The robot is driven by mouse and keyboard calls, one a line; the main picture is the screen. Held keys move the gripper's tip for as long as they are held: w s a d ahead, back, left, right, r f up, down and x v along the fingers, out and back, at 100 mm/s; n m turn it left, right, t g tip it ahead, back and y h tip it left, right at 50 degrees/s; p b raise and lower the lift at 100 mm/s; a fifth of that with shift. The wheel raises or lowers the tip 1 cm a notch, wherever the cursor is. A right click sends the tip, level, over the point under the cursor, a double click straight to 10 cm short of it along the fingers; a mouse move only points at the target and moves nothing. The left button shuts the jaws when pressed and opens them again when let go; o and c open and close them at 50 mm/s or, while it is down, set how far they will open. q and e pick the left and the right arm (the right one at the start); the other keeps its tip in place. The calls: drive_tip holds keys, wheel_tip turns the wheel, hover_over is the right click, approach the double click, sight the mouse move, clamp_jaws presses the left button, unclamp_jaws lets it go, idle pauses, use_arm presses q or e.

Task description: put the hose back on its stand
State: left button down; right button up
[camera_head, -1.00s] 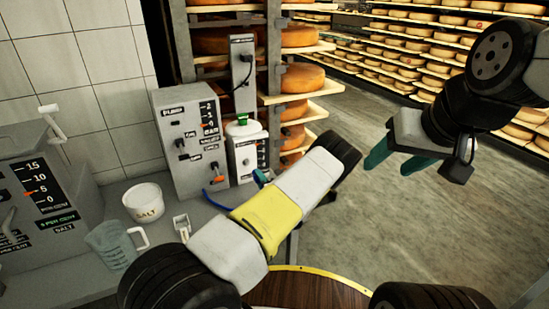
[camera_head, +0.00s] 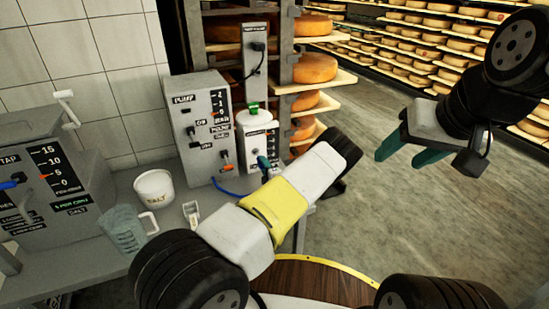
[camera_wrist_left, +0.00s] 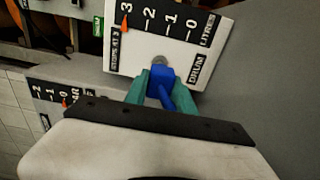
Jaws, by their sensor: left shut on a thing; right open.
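My left gripper (camera_wrist_left: 159,88) has its teal fingers shut on a blue handle-like piece (camera_wrist_left: 161,82), in front of a white panel (camera_wrist_left: 180,45) marked DRUM and litres. In the head view that panel belongs to a small white unit (camera_head: 255,140); my arm hides most of the gripper there. A thin blue hose (camera_head: 228,188) lies on the bench below the pump box (camera_head: 203,130). I cannot tell whether the held blue piece is part of this hose. A grey post (camera_head: 255,55) with a black fitting stands behind the white unit. My right gripper (camera_head: 400,145) is open and empty over the floor.
On the bench stand a salt tub (camera_head: 154,187), a clear jug (camera_head: 125,230) and a scoop (camera_head: 191,213). A grey tap box (camera_head: 50,190) is at the left. Cheese shelves (camera_head: 320,75) rise behind the units. A round wooden top (camera_head: 320,283) is at the front.

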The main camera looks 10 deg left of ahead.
use_arm(q)
drive_tip(key=shift+x, duration=0.95)
drive_tip(key=shift+x, duration=1.55)
idle(0.8)
drive_tip(key=c, duration=1)
unclamp_jaws()
drive_tip(key=shift+o, duration=0.2)
drive_tip(key=shift+s, duration=0.1)
drive_tip(key=v, duration=0.7)
drive_tip(key=shift+s+d, duration=0.2)
